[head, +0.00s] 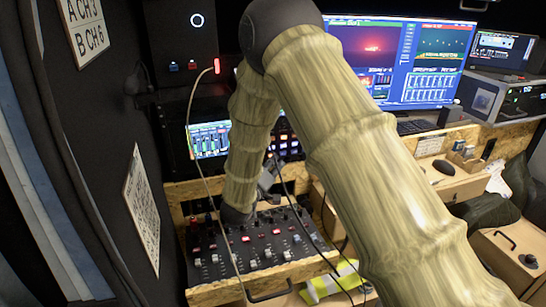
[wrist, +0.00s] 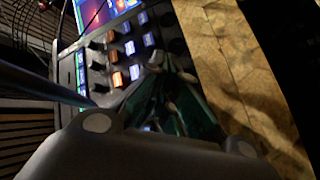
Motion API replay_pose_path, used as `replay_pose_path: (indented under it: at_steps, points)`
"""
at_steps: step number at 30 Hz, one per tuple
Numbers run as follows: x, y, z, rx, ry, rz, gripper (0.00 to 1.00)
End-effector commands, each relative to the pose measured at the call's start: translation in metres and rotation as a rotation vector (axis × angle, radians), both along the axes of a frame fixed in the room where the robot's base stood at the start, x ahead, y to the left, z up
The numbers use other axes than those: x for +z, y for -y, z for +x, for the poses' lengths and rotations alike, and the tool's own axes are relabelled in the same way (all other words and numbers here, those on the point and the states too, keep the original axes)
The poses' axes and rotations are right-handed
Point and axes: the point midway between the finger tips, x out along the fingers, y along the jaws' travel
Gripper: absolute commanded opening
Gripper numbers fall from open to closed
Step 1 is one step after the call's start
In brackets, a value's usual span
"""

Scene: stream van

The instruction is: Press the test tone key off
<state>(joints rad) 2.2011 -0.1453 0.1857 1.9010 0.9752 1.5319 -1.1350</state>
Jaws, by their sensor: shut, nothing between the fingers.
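A key panel with rows of small keys lit orange and pale blue (wrist: 126,58) fills the upper middle of the wrist view. In the head view, lit keys (head: 289,140) show in the rack, partly behind my arm. No label is readable, so I cannot tell which key is the test tone key. My gripper (wrist: 168,75) is shut and empty. Its fingertips overlap the panel's right-hand keys in the wrist view, and I cannot tell whether they touch. In the head view my arm hides most of the gripper.
A mixer (head: 262,243) with knobs and faders sits in a wooden case below the rack. A thin cable (head: 209,190) hangs at its left. A wooden edge (wrist: 235,75) runs close right of the panel. Monitors (head: 428,60) and a desk stand at right.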

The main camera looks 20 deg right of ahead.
Motion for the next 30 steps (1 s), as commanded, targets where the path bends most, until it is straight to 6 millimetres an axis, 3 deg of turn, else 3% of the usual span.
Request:
replay_pose_path:
  at_steps: [16,30]
  points:
    - [0.000,0.000,0.003,0.000,0.000,0.000,0.00]
    - [0.000,0.001,-0.011,-0.001,0.001,0.000,0.00]
